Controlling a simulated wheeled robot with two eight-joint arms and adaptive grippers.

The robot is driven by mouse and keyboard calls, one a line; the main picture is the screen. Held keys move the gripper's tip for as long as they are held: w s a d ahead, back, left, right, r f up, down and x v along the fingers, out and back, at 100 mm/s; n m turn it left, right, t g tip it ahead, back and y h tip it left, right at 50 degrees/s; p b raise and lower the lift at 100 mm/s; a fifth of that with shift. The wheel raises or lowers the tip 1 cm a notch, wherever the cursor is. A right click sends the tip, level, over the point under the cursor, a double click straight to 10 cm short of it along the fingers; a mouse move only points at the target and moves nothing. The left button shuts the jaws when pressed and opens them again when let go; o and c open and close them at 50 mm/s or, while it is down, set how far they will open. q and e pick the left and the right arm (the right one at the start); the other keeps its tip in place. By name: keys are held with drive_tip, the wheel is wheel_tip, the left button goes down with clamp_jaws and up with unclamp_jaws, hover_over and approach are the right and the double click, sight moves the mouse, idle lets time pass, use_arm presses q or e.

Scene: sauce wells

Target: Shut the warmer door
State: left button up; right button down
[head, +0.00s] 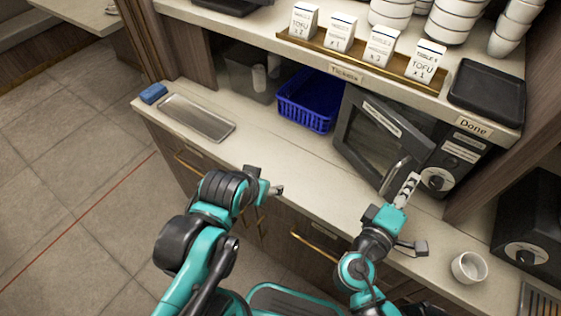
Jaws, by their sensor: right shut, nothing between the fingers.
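The warmer (462,160) is a dark box under the shelf at the right, with a dial and labels on its front. Its door (376,138) has a dark window and a curved handle (396,174) near its lower right edge. I cannot tell how far the door stands from the frame. My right gripper (410,182) is shut and empty, just right of the handle, in front of the door's edge and the dial side; contact is unclear. My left gripper (279,190) is over the counter's front edge, away from the warmer; its fingers are too small to read.
A blue basket (309,100), a metal tray (197,117) and a blue sponge (153,93) are on the counter (290,160) to the left. A white cup (468,267) stands at the right. The shelf above carries ticket cards (341,32), bowls and a black tray (487,88).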

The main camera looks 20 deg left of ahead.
drive_tip(key=shift+w+d+b, duration=0.15)
drive_tip(key=shift+w+d, duration=0.6)
drive_tip(key=shift+w, duration=0.25)
drive_tip(key=shift+w+d+b, duration=0.2)
drive_tip(key=shift+w+d, duration=0.6)
drive_tip(key=shift+w, duration=0.2)
drive_tip(key=shift+w+d+b, duration=0.15)
drive_tip(key=shift+w+d, duration=0.6)
drive_tip(key=shift+w, duration=0.25)
